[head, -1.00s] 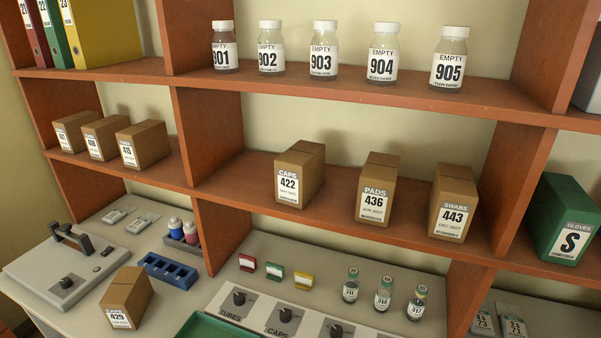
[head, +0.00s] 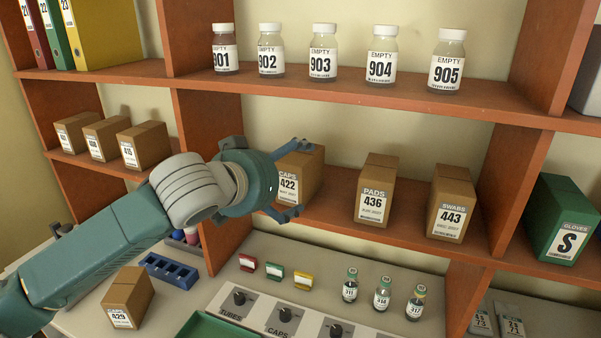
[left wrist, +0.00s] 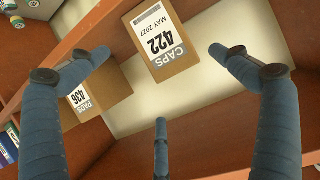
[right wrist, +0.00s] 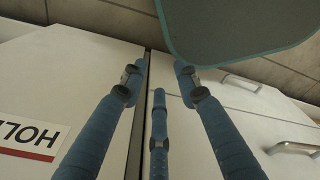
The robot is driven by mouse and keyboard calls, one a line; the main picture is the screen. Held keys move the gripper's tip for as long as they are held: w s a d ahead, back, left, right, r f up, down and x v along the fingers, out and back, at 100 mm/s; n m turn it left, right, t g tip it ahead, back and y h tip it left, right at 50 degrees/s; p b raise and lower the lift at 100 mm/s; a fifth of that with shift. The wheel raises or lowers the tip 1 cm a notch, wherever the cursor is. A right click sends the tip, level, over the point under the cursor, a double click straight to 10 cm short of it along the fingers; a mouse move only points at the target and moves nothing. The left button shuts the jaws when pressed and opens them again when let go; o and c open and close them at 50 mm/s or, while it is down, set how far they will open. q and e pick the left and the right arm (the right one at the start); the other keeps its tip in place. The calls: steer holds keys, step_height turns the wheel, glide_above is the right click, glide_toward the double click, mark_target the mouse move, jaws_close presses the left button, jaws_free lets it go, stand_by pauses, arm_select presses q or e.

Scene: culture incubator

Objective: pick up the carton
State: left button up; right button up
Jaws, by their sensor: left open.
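The CAPS 422 carton (head: 310,172), a brown box with a white label, stands on the middle shelf. My left gripper (head: 296,179) is in front of it, open, and covers part of its left side. In the left wrist view the CAPS carton (left wrist: 165,45) lies ahead between the spread fingers of the left gripper (left wrist: 160,76), with no clear contact. Other brown cartons are PADS 436 (head: 376,185), SWABS 443 (head: 452,200) and 429 (head: 127,295) on the counter. My right gripper (right wrist: 159,74) shows only in its wrist view, empty, its fingertips a small gap apart.
The shelf board (head: 340,215) runs below the cartons, with an upright divider (head: 208,140) left of CAPS 422. Several EMPTY bottles (head: 323,55) stand on the shelf above. Small vials (head: 382,292) stand on the counter below. White cabinet fronts (right wrist: 260,130) face my right gripper.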

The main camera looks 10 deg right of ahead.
mark_target(296, 173)
arm_select(q)
steer(key=p+x, duration=0.1)
steer(key=x, duration=0.3)
steer(key=shift+w+d, duration=0.2)
steer(key=shift+d, duration=0.05)
steer(key=shift+w+d+f+p, duration=0.1)
steer(key=shift+w+p, duration=0.15)
steer(key=shift+p, duration=0.2)
steer(key=p+x, duration=0.1)
steer(key=x, duration=0.1)
steer(key=p+x, duration=0.1)
steer(key=x, duration=0.1)
steer(key=shift+w+f+p, duration=0.15)
steer(key=shift+w+p, duration=0.1)
steer(key=shift+p, duration=0.1)
steer(key=shift+w+f, duration=0.1)
steer(key=shift+f, duration=0.05)
steer(key=c, duration=1.4)
steer(key=shift+c, duration=0.2)
